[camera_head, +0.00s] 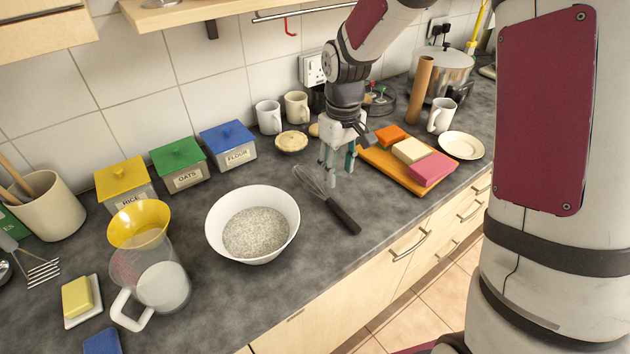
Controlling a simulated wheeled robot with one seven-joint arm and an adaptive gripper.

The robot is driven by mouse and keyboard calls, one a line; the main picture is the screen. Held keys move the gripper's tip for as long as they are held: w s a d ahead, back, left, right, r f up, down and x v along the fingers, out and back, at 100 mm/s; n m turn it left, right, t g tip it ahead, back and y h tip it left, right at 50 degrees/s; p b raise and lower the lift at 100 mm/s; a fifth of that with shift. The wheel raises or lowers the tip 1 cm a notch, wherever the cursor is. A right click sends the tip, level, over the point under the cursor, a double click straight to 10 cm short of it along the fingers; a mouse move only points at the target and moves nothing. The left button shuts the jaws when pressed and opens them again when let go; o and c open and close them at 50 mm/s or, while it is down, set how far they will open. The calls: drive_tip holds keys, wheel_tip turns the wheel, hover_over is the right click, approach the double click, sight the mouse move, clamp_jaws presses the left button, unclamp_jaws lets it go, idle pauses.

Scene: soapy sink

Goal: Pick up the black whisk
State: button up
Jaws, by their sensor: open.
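The black whisk (343,216) lies on the grey worktop, between the white bowl and the orange board. Its black handle points toward the front edge and its wire head points back toward the wall. My gripper (338,177) points down above the whisk, close to where the wires meet the handle. Its fingers are apart with nothing held between them. Part of the wire head is close behind the fingers in this view. I cannot tell the exact height of the fingertips above the whisk.
A white bowl (222,220) of grainy stuff stands left of the whisk. An orange board (386,167) with coloured blocks lies to the right. A pie (292,142) and mugs (268,117) stand behind. The worktop in front of the whisk is clear to the edge.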

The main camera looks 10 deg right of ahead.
hover_over(337, 207)
drive_tip(key=f, duration=0.6)
drive_tip(key=shift+w+f, duration=0.25)
drive_tip(key=shift+w, duration=0.05)
drive_tip(key=f, duration=0.2)
drive_tip(key=s+f+p, duration=0.1)
drive_tip(key=f, duration=0.1)
drive_tip(key=shift+f+p, duration=0.1)
drive_tip(key=shift+p, duration=0.2)
drive_tip(key=shift+w+f, duration=0.15)
drive_tip(key=shift+f, duration=0.45)
clamp_jaws()
